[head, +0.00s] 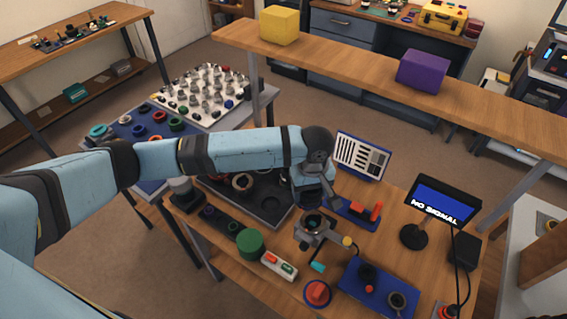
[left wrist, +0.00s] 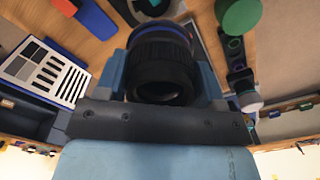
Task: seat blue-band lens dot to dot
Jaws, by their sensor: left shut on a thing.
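My left gripper (head: 312,192) is over the workbench, just behind a grey clamp stand (head: 312,238) that has a dark ring-shaped piece (head: 314,222) in it. In the left wrist view the gripper (left wrist: 165,90) is shut on a black ribbed lens with a blue band (left wrist: 162,65); its fingers are on both sides of it. The blue band is at the lens's far end. The lens is mostly hidden by the gripper in the head view. I cannot make out any alignment dots. My right gripper is not in view.
A dark tray (head: 269,206) lies left of the gripper. A striped chart (head: 361,156) stands behind it. A green cylinder (head: 250,243) stands front left, and a blue mat (head: 377,290) with small parts front right. A monitor (head: 442,201) stands at the right.

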